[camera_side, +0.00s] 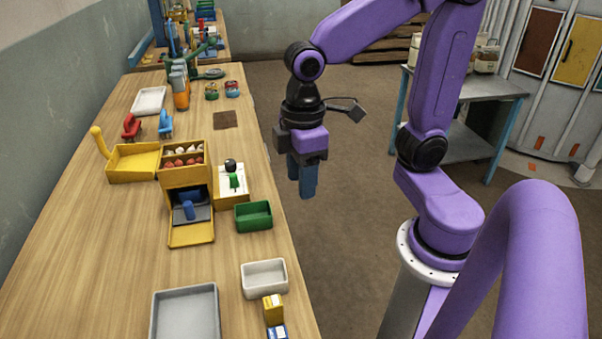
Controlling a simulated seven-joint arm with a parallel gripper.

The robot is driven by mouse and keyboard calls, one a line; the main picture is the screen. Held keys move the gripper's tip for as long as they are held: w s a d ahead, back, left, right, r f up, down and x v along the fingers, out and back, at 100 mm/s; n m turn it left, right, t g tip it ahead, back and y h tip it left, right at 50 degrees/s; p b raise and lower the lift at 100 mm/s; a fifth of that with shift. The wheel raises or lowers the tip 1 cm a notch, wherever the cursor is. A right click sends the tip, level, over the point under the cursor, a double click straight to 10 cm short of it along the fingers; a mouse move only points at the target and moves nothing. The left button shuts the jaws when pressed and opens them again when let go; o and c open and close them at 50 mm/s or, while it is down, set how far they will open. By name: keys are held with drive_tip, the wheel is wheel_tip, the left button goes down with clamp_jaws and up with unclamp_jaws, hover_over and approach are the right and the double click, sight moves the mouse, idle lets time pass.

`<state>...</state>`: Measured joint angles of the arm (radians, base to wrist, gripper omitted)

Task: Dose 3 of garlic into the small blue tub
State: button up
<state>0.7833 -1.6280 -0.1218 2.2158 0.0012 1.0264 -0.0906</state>
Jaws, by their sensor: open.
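My gripper (302,192) has blue fingers pointing down and shows against the floor, right of the table's edge. It is open, with nothing seen in it. White lumps that look like garlic (181,151) lie in the back row of a yellow box (183,175), behind red pieces. The small tubs in view are a green one (253,216) and a white one (264,278) near the table's right edge. A blue part (187,207) sits in the dark opening at the front of the yellow box.
A yellow tray (134,163) stands left of the box, and a board with a green figure (233,182) stands right of it. A grey tray (187,312) and small cartons (273,310) are at the front. The table's left front is clear.

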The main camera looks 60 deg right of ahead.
wheel_tip(320, 180, up, 3)
hover_over(233, 175)
drive_tip(key=shift+n, duration=0.4)
wheel_tip(233, 175, down, 17)
drive_tip(key=shift+w+r, duration=0.1)
drive_tip(key=shift+r, duration=0.05)
